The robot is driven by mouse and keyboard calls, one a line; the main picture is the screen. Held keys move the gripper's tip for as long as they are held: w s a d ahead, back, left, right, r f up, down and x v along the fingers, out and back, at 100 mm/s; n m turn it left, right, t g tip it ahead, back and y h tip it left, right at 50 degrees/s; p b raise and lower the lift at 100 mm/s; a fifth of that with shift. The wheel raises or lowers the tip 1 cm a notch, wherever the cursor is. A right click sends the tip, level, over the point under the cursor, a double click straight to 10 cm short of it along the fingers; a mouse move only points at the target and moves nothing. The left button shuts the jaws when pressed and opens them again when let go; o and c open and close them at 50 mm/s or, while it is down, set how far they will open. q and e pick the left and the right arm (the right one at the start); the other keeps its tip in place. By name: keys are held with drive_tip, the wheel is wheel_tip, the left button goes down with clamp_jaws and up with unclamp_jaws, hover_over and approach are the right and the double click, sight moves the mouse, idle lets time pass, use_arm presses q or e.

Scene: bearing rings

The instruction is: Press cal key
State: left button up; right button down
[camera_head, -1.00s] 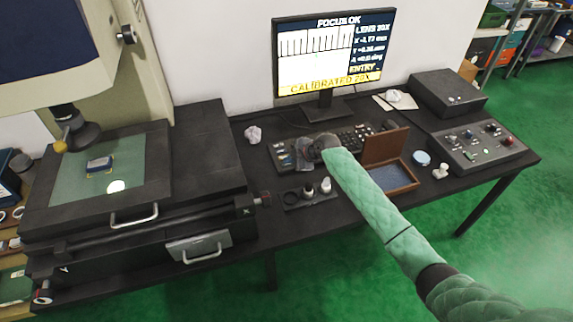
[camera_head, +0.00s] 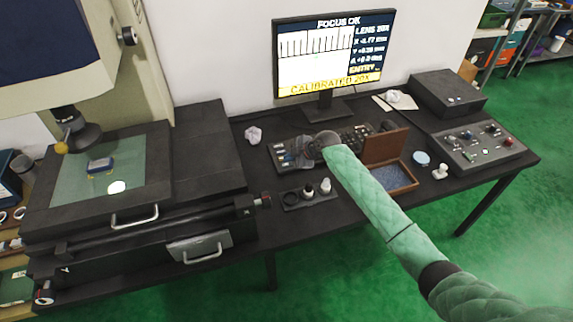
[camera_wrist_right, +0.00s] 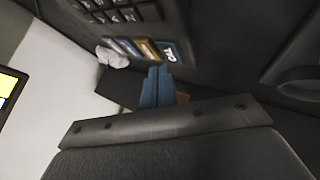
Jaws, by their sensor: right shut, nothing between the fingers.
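The keypad (camera_head: 357,134) lies on the dark bench below the monitor. Its left end has a column of larger label keys (camera_head: 279,152). The right wrist view shows these as a teal key (camera_wrist_right: 171,51) with white lettering I cannot read surely, a gold key (camera_wrist_right: 149,48) and others beside it. My right gripper (camera_head: 290,156) is over this left end, partly hidden by its own wrist. Its blue fingers (camera_wrist_right: 157,72) are shut together and empty, with tips just short of the teal key in the picture; contact is unclear. The monitor (camera_head: 333,52) reads "CALIBRATED 20X". My left gripper is out of view.
A lens tray (camera_head: 292,207) stands in front of the keypad. An open brown box (camera_head: 403,187) is right of my forearm. Crumpled paper (camera_head: 253,134) lies left of the keypad. The measuring stage (camera_head: 150,192) fills the left; a control panel (camera_head: 460,158) stands right.

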sight(289, 165)
drive_tip(key=shift+r+p, duration=1.15)
drive_tip(key=shift+r, duration=1.4)
